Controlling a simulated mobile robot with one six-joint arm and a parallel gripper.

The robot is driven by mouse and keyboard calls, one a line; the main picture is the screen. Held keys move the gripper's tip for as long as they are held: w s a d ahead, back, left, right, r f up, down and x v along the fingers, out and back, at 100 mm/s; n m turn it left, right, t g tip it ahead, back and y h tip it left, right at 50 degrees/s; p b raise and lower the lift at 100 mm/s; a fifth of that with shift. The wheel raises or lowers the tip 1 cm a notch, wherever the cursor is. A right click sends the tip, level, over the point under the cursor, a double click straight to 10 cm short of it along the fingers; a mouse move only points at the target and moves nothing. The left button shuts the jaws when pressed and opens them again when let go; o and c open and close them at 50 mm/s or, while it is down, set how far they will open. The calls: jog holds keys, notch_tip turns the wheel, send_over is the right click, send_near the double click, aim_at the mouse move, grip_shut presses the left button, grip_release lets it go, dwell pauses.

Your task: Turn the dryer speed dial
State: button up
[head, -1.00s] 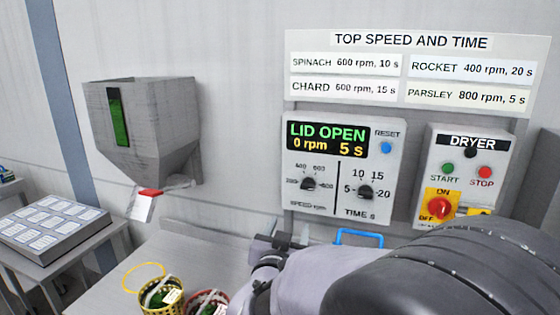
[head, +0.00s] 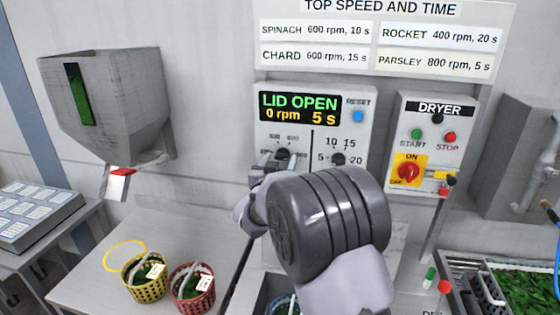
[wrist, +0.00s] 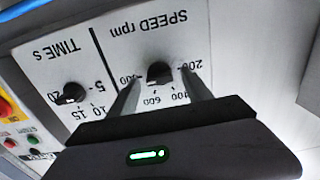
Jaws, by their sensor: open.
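The speed dial (head: 283,153) is a small black knob, left of the time dial on the grey control panel (head: 362,92). It also shows in the wrist view (wrist: 160,73), where the panel appears upside down. My gripper (head: 274,162) is at the speed dial, and in the wrist view its two fingers (wrist: 159,86) are apart, one on each side of the knob. I cannot tell whether they touch it. The display (head: 299,109) reads LID OPEN, 0 rpm, 5 s. The lower panel is hidden by my arm.
The time dial (head: 338,159) is just right of my gripper. The dryer switch box (head: 432,135) is farther right. A yellow basket (head: 147,282) and a red basket (head: 192,290) stand on the counter below. A grey hopper (head: 112,95) hangs at the left.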

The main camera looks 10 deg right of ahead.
jog(key=shift+d, duration=0.1)
grip_shut()
jog(key=shift+n, duration=0.3)
jog(key=n+p, duration=0.2)
jog(key=n, duration=0.2)
jog(key=shift+r+n, duration=0.1)
jog(key=shift+n, duration=0.3)
jog(key=n+p, duration=0.3)
jog(key=n, duration=0.3)
jog(key=shift+w+n, duration=0.1)
jog(key=shift+n, duration=0.2)
dwell(0.3)
